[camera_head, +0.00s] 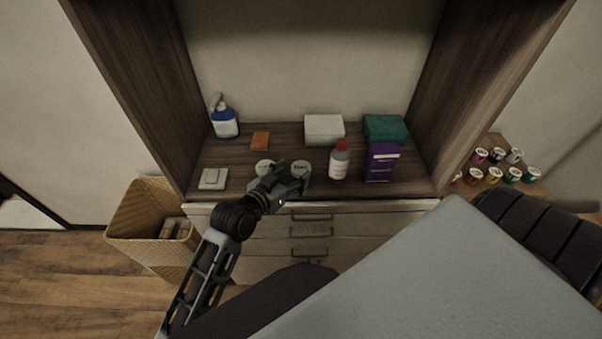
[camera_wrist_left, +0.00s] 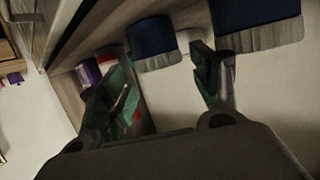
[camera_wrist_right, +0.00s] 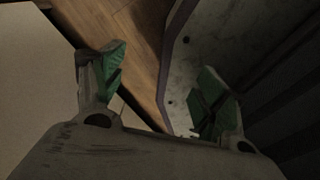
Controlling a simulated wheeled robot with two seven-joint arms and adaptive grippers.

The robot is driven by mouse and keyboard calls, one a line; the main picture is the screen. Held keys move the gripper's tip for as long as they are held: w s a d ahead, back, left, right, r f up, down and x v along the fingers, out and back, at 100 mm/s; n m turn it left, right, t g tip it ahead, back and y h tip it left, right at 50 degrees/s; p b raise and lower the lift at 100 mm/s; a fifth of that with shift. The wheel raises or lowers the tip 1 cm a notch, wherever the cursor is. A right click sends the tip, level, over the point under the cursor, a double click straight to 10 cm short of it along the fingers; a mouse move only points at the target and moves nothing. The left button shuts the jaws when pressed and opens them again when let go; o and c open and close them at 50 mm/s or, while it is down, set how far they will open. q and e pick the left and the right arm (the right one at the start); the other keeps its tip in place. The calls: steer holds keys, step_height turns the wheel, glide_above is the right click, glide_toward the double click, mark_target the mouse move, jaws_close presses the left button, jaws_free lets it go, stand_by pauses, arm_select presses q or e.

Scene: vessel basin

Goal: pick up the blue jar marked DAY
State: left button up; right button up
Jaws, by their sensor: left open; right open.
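Two blue jars with pale lids stand side by side on the counter. In the head view the right-hand jar (camera_head: 300,167) and the left-hand jar (camera_head: 264,166) show mainly their lids; I cannot read which says DAY. My left gripper (camera_head: 292,180) is open at the right-hand jar. In the left wrist view this jar (camera_wrist_left: 152,40) shows beyond the gap between the open fingers (camera_wrist_left: 162,88), apparently untouched. The other jar (camera_wrist_left: 255,20) is outside the right finger there. My right gripper (camera_wrist_right: 160,88) is open and empty, away from the counter.
A white bottle with a red cap (camera_head: 339,162) and a purple box (camera_head: 381,164) stand right of the jars. A blue spray bottle (camera_head: 225,122), orange packet (camera_head: 260,141) and white square item (camera_head: 213,179) are left. A white box (camera_head: 324,129) and green pack (camera_head: 384,128) are behind.

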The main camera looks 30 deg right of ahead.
mark_target(302, 167)
arm_select(q)
steer(key=shift+x, duration=1.5)
steer(key=shift+p+x, duration=0.3)
steer(key=shift+x, duration=0.8)
arm_select(e)
steer(key=shift+a+r, duration=0.3)
steer(key=shift+a, duration=0.3)
steer(key=shift+s+d, duration=0.1)
arm_select(q)
steer(key=shift+c, duration=0.8)
steer(key=shift+r, duration=0.1)
steer(key=c, duration=0.7)
arm_select(e)
steer(key=shift+d, duration=0.5)
arm_select(q)
steer(key=shift+r, duration=0.15)
arm_select(e)
steer(key=shift+a, duration=0.2)
